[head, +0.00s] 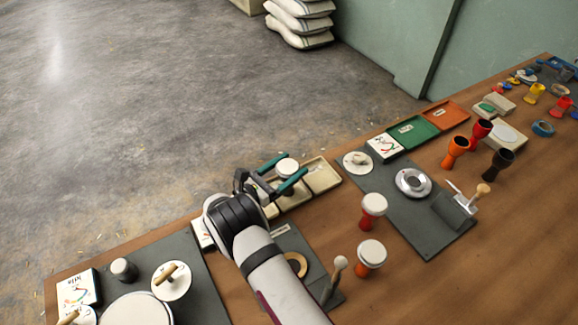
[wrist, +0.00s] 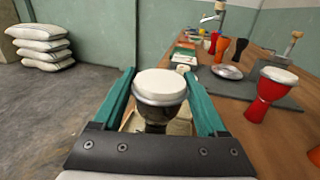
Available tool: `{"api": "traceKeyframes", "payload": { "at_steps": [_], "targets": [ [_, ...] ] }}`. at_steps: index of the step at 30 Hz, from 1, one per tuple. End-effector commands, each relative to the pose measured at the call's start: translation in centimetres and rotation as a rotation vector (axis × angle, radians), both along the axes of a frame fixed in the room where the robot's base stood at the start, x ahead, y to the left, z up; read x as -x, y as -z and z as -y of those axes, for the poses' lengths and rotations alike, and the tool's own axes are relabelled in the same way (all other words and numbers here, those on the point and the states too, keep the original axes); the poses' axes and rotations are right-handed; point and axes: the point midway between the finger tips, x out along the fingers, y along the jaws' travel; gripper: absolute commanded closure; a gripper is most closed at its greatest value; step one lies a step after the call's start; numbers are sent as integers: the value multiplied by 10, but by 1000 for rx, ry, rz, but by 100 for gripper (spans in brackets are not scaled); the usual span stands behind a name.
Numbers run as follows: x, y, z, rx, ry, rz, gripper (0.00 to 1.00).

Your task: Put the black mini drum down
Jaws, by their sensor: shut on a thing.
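The black mini drum (wrist: 158,100) has a white head and a dark body narrowing below it. In the wrist view it stands upright between the two teal fingers of my gripper (wrist: 160,100), which is shut on it. In the head view my gripper (head: 279,174) is over the cream divided tray (head: 322,174) near the table's far edge, with the drum's white head (head: 287,166) showing between the fingers. The drum's lower end is hidden in the head view, and I cannot tell whether it touches the tray.
Two red-orange drums with white heads, one nearer (head: 371,257) and one farther (head: 373,209), stand right of my arm. A grey mat (head: 420,228) holds a metal ring part (head: 413,182). Green (head: 414,131) and orange (head: 446,115) trays lie beyond. Bare wood lies at the right.

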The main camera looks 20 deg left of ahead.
Motion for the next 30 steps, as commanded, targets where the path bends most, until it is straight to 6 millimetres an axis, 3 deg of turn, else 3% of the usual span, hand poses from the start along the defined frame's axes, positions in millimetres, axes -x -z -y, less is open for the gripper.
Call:
{"api": "traceKeyframes", "payload": {
  "at_steps": [1, 2, 6, 14, 24, 30],
  "targets": [
    [0, 1, 0, 0, 0, 0, 92],
    [0, 1, 0, 0, 0, 0, 21],
    [0, 1, 0, 0, 0, 0, 0],
    [2, -2, -2, 0, -1, 0, 0],
    [58, -1, -37, -1, -2, 0, 0],
    [62, -5, -35, -16, 19, -1, 0]
  ]
}}
